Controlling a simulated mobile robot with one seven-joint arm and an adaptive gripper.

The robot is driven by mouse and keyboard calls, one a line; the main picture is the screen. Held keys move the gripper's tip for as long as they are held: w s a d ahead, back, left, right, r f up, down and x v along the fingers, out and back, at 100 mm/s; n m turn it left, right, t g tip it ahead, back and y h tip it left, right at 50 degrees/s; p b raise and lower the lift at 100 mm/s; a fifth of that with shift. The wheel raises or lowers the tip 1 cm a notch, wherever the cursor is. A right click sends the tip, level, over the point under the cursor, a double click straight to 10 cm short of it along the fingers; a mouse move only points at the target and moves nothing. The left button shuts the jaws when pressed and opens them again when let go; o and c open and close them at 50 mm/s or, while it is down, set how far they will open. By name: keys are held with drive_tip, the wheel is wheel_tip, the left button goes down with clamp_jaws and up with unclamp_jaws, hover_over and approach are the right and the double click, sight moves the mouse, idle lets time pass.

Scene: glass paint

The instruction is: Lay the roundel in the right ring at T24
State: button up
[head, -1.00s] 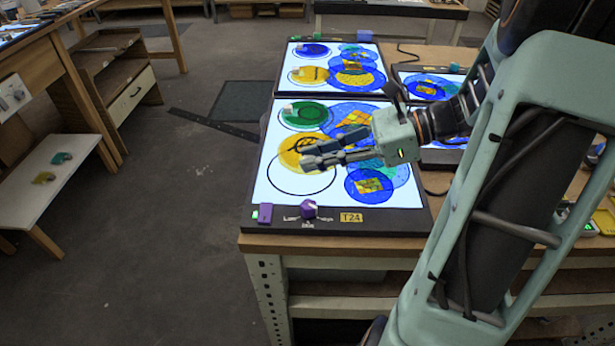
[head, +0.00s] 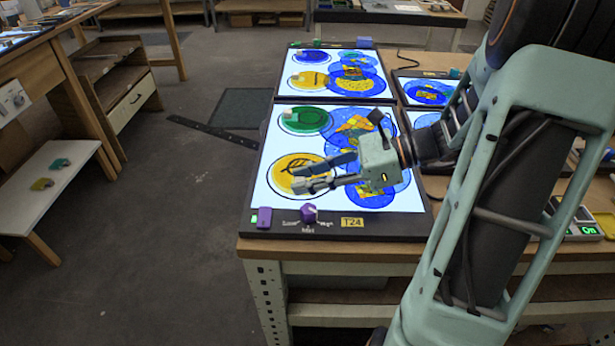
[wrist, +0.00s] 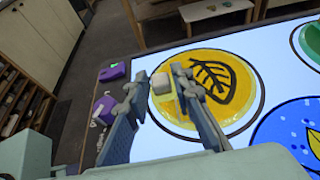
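The yellow roundel (head: 299,165), painted with a black leaf, is over the lower left ring (head: 271,185) of the lit panel labelled T24 (head: 352,222). The wrist view shows the roundel (wrist: 232,85) inside the black ring outline (wrist: 262,90), with a white gap at its right. My gripper (head: 298,178) is low over the roundel. I cannot tell whether the roundel touches the panel. My fingers hide part of its near side.
A green roundel (head: 305,121) fills the ring above. Blue overlapping discs (head: 370,193) cover the panel's right side. A purple knob (head: 309,214) and purple block (head: 264,217) stand at the front edge. Another lit panel (head: 335,73) lies behind.

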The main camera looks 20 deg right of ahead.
drive_tip(key=shift+o, duration=1)
drive_tip(key=shift+r, duration=0.25)
drive_tip(key=p+v, duration=0.2)
drive_tip(key=v, duration=1)
